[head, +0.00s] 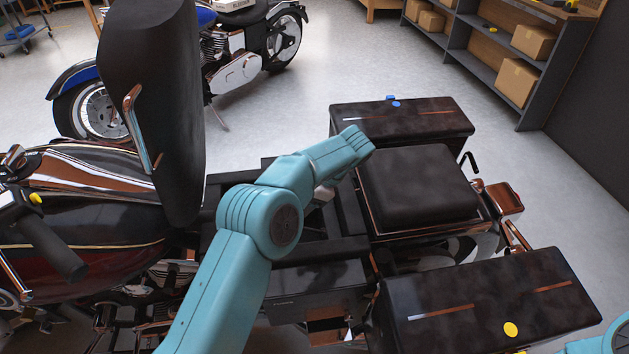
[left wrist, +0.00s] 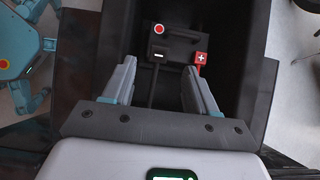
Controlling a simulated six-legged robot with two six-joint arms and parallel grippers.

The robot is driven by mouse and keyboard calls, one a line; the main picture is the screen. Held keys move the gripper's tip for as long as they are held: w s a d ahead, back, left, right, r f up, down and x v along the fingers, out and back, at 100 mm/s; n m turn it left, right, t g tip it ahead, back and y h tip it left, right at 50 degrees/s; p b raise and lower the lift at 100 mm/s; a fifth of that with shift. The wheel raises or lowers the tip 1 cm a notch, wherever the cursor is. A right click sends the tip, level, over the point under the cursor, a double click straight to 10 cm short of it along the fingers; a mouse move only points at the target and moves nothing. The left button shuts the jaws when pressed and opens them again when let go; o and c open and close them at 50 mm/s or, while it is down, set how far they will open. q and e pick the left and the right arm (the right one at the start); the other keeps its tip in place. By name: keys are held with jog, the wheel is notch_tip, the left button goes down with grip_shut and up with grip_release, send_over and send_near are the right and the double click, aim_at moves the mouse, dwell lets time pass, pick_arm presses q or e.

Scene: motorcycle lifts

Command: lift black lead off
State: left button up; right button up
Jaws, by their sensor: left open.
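In the left wrist view, a dark battery (left wrist: 182,42) sits in a deep black box. A black cap with a white minus bar, the end of the black lead (left wrist: 158,50), is on its near left side. The lead's cable runs down from it towards the gripper. In the head view my arm largely hides that gripper. My right gripper is out of view.
The box walls (left wrist: 250,70) surround the fingers closely. The motorcycle's raised seat (head: 150,110) stands left of my arm. Two dark side cases (head: 490,305) (head: 400,120) flank the rear seat (head: 418,185). A blue motorcycle (head: 225,70) and shelves (head: 480,45) stand behind, with open floor between.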

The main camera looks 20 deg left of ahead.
pick_arm(q)
jog(key=p+v, duration=0.4)
jog(key=v, duration=0.5)
jog(key=shift+p, duration=0.35)
